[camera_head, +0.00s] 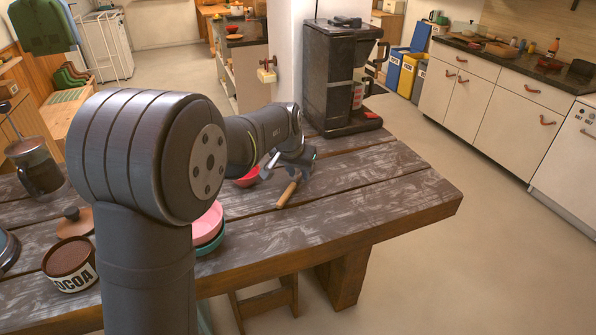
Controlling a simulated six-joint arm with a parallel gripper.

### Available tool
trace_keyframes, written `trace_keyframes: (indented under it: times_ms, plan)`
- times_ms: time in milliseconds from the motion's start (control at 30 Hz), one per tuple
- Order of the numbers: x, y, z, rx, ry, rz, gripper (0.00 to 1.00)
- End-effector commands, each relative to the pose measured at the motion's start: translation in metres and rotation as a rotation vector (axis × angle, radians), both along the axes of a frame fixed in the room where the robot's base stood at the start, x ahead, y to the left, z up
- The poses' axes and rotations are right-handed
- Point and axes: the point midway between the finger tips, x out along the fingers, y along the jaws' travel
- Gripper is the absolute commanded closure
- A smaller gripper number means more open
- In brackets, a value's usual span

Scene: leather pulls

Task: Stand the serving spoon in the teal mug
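My gripper (287,167) is over the far middle part of the wooden table, seen small and from behind my arm. A tan wooden handle (287,194), perhaps the serving spoon's, slants just below and beside the fingers. Its other end is hidden at the gripper, and I cannot tell whether the fingers hold it. No teal mug can be made out; my arm covers part of the table. A teal dish (211,246) shows under a pink bowl (208,224) right of my arm.
A red bowl (247,178) sits just left of my gripper. A black coffee machine (340,80) stands behind it. A cocoa tin (70,265) and a French press (36,168) are at the left. The table's right part (390,190) is clear.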

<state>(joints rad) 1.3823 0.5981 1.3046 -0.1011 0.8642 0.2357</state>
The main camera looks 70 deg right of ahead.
Motion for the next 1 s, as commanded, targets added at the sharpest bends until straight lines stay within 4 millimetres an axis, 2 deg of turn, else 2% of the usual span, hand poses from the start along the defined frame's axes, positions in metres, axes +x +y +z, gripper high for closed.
trace_keyframes:
  times_ms: [167, 600, 800, 1000]
  plan:
    - [0.0, 0.004, 0.016, -0.004, -0.001, 0.0, 0.72]
    - [0.001, 0.038, 0.097, -0.002, -0.001, 0.001, 0.72]
    - [0.001, 0.044, 0.113, 0.001, -0.001, 0.0, 0.72]
    - [0.001, 0.045, 0.114, 0.002, -0.001, 0.0, 0.72]
